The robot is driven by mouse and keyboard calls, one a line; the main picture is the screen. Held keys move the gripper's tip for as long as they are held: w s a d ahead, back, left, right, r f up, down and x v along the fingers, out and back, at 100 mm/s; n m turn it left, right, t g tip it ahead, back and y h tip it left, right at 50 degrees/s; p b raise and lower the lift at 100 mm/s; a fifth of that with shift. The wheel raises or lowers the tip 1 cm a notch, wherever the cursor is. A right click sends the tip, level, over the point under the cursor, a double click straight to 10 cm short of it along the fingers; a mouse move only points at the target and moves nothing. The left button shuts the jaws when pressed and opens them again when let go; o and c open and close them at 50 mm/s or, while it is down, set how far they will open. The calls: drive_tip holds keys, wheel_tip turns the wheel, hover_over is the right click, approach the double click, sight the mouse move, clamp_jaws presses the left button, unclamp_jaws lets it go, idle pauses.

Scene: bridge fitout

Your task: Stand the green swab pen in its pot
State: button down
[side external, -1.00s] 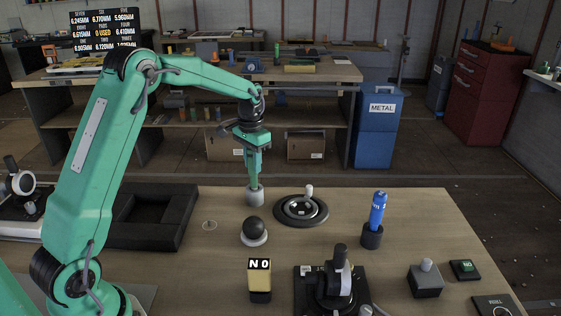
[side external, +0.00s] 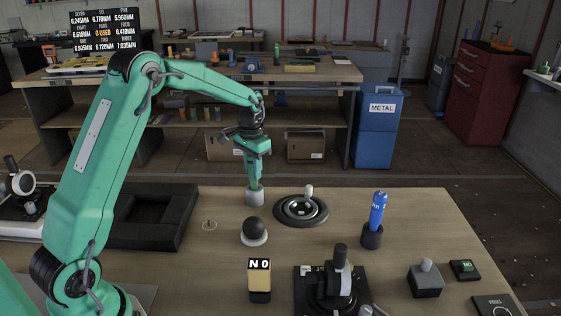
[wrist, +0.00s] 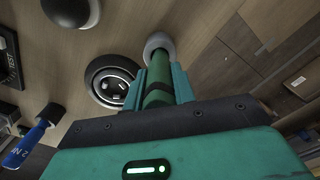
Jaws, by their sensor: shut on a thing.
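The green swab pen (wrist: 158,92) is between the fingers of my gripper (side external: 255,179), which is shut on it. It looks about upright in the side view, where the fingers hide most of it. Its lower end meets the mouth of a light grey pot (side external: 254,198) on the table. The pot also shows in the wrist view (wrist: 159,43), just beyond the fingertips. How deep the pen sits in the pot is hidden.
A blue pen (side external: 377,209) stands in a black pot (side external: 372,238) to the right. A round black dial with a small lever (side external: 301,209) is close right of the grey pot. A black ball on a white base (side external: 254,231) is in front. A black tray (side external: 183,225) lies left.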

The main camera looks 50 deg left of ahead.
drive_tip(key=shift+f, duration=0.6)
idle(0.4)
drive_tip(key=c, duration=1.1)
unclamp_jaws()
drive_tip(key=shift+r, duration=0.1)
drive_tip(key=shift+r, duration=3.85)
